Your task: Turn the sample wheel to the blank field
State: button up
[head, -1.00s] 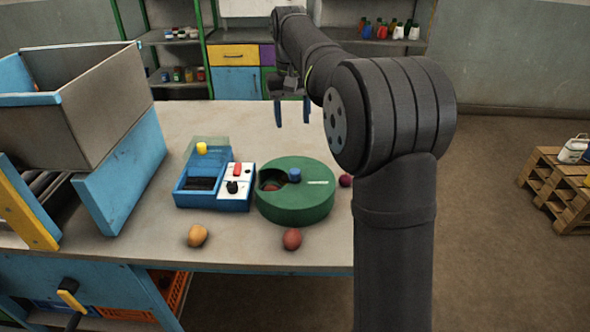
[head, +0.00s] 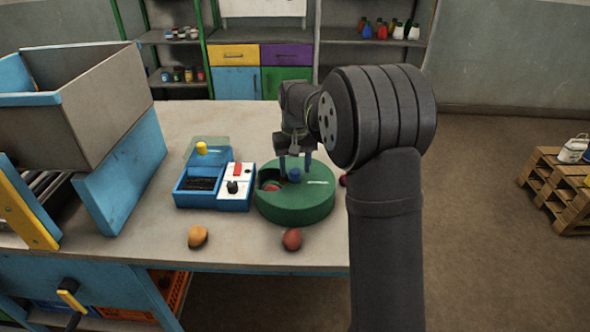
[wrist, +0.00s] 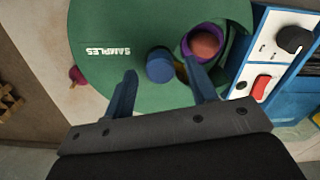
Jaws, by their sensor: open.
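The sample wheel (head: 296,206) is a round green drum on the table with a blue knob (head: 295,174) at the middle of its top. In the wrist view the green top (wrist: 115,85) bears the word SAMPLES, and the blue knob (wrist: 160,65) stands up from it. An opening in the top shows a purple-rimmed cup (wrist: 186,45) with a reddish-brown ball (wrist: 205,43) in it. My gripper (head: 295,164) is open above the wheel. In the wrist view its fingers (wrist: 160,85) point toward the knob, one to each side, with nothing between them touching.
Left of the wheel stands a blue box (head: 196,188) with a white panel carrying a red switch (head: 237,169) and black knob (head: 232,187). A yellowish potato-like thing (head: 198,236) and a reddish one (head: 291,239) lie in front. A grey hopper (head: 100,110) stands far left.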

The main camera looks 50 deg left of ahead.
jog(key=shift+f, duration=0.7)
grip_shut()
jog(key=shift+m, duration=6.6)
jog(key=shift+a+m, duration=0.1)
jog(key=shift+m, duration=0.5)
